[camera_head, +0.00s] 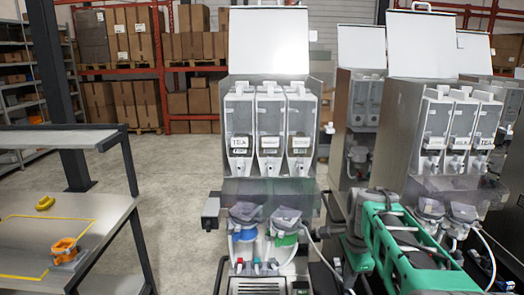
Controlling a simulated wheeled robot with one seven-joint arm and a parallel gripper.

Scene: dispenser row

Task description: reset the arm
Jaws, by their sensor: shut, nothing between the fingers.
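A green and grey part, which looks like my own arm (398,238), reaches in from the bottom right. It overlaps the lower front of the right-hand dispenser in the picture. I cannot make out my gripper or its fingertips.
A dispenser machine (272,185) with three clear canisters and a raised lid stands in the centre. Another dispenser (410,105) stands right of it. A table (125,215) at left holds an orange part (66,251) and a yellow piece (45,203). Open floor (175,185) lies between the table and dispensers.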

